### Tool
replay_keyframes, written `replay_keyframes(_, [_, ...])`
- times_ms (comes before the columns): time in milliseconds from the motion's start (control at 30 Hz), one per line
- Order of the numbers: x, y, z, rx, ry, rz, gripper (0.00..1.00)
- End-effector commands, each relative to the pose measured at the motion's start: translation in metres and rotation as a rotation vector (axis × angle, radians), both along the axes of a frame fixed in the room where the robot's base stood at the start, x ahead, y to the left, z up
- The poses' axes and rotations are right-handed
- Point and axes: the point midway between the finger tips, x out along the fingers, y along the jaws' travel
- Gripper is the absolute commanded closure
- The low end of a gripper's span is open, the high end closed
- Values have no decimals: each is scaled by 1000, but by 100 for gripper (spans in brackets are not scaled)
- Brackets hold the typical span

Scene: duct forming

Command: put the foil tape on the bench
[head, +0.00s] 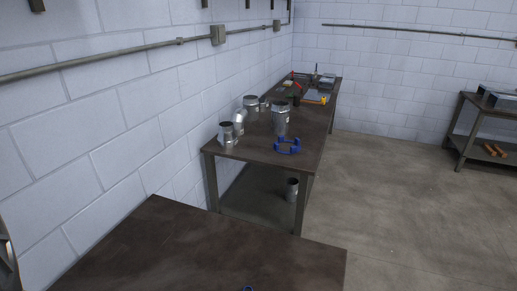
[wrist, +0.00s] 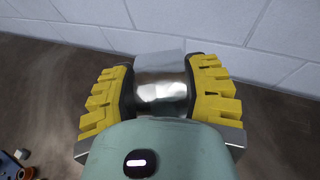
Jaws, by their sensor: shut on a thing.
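My gripper (wrist: 161,98) shows in the wrist view, with its yellow ridged fingers shut on a shiny silver roll, which looks like the foil tape (wrist: 161,82). The roll sits between the two fingers, and its lower part is hidden behind my gripper's green body. A dark brown bench top (wrist: 45,85) lies beneath and around the gripper, against the white block wall. I cannot tell whether the roll touches it. In the head view a dark bench top (head: 200,250) fills the near foreground, and my gripper is not seen there.
Small blue items (wrist: 10,168) lie at the wrist view's lower left. The visible near bench top is mostly clear.

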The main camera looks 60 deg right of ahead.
Motion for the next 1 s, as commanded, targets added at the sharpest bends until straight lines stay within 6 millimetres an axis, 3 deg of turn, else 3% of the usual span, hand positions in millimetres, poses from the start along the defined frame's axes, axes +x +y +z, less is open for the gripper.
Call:
replay_keyframes(33, [-2, 4, -32, -3, -4, 40, 94])
replay_keyframes(300, [-28, 33, -116, 0, -2, 294, 94])
replay_keyframes(600, [-67, 50, -212, 0, 1, 571, 94])
replay_keyframes(800, [-89, 52, -254, 1, 0, 703, 94])
replay_keyframes(1000, [-99, 52, -267, 2, -3, 758, 94])
